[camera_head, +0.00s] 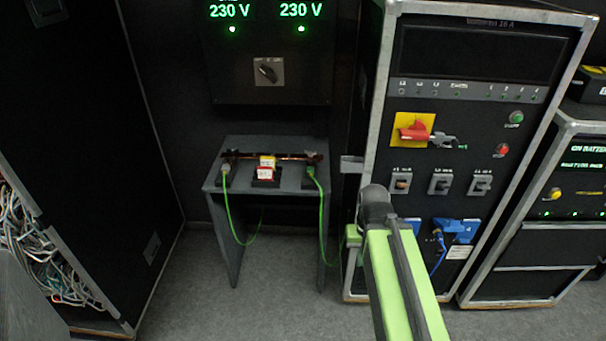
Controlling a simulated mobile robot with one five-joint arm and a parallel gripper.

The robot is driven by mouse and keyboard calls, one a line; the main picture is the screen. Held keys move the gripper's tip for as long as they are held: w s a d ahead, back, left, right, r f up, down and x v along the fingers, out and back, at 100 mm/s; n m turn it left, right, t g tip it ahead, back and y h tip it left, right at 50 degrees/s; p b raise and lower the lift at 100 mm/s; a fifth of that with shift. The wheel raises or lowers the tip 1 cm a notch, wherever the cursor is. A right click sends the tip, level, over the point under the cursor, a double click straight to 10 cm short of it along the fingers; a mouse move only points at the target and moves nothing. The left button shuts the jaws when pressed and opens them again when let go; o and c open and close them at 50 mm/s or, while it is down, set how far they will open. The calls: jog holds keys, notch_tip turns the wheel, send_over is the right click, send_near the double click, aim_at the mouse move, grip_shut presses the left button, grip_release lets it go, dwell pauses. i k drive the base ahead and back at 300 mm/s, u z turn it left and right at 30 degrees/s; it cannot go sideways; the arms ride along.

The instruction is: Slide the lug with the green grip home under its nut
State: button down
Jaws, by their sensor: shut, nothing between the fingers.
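A dark reddish bar (290,155) lies across the back of a small grey table (270,197). A green cable (229,215) hangs from the bar's left end and another green cable (323,215) from its right end. A small greenish piece (311,171) at the right end may be the green grip; lug and nut are too small to tell apart, so how the lug sits is unclear. My lime-green arm (400,285) rises at lower right to a dark joint in front of the rack, right of the table. I cannot make out my gripper.
A yellow and red-white block (266,170) stands mid-table before the bar. A rack case (455,150) with switches and blue connectors stands close right of the table. A dark cabinet (85,130) stands left. Grey floor (265,315) is free in front.

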aim_at(309, 168)
jog(key=u, duration=4.4)
jog(key=i, duration=0.1)
jog(key=z, duration=2.2)
jog(key=k, duration=0.15)
jog(key=u, duration=1.75)
jog(key=k, duration=1.8)
jog(key=z, duration=1.7)
jog(key=i, duration=1.7)
jog(key=u, duration=0.1)
